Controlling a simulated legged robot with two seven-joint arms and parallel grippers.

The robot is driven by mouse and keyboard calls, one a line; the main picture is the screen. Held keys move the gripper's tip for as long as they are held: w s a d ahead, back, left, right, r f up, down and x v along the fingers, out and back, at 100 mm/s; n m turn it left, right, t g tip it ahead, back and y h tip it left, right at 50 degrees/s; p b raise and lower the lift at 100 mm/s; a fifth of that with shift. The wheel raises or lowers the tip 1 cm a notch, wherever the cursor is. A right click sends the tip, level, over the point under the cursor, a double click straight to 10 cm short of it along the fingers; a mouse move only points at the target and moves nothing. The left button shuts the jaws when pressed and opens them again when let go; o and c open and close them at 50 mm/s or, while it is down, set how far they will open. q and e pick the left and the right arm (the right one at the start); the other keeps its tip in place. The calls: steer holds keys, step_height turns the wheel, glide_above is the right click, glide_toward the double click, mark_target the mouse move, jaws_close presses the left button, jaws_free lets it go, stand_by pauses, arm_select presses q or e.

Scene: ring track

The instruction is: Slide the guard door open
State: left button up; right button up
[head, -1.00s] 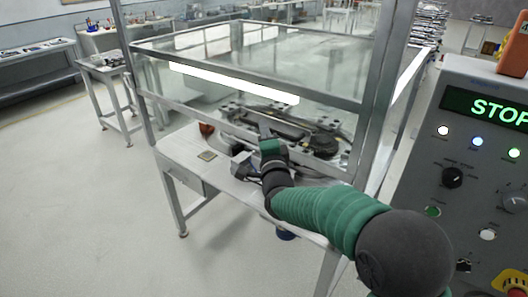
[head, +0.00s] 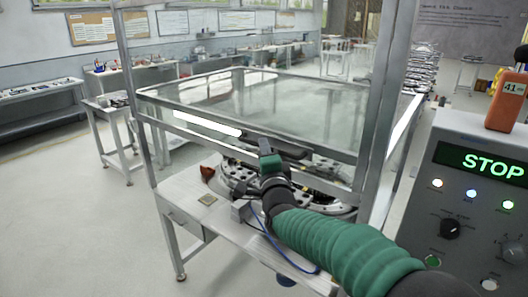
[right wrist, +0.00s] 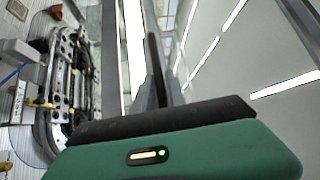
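The guard door (head: 300,104) is a clear panel in a grey metal frame, in front of the ring track (head: 236,176). It looks closed in the head view. In the right wrist view, the grey fingertips (right wrist: 161,92) stand close together around a dark upright bar (right wrist: 154,60) beside a metal rail. That bar may be the door's handle. I cannot tell whether the fingers grip it. My left gripper is out of view.
A control panel (head: 470,210) with a green STOP display stands at the right, with an orange device (head: 506,100) on top. A blue cable (head: 262,228) hangs by my right arm. The floor at the left (head: 80,210) is clear.

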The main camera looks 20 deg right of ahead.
steer(key=o, duration=0.3)
steer(key=shift+f, duration=0.1)
steer(key=s+a+f+b, duration=0.2)
steer(key=s+b, duration=0.1)
steer(key=s, duration=1.3)
steer(key=shift+s+f, duration=0.2)
steer(key=shift+s, duration=0.05)
steer(key=shift+f, duration=0.1)
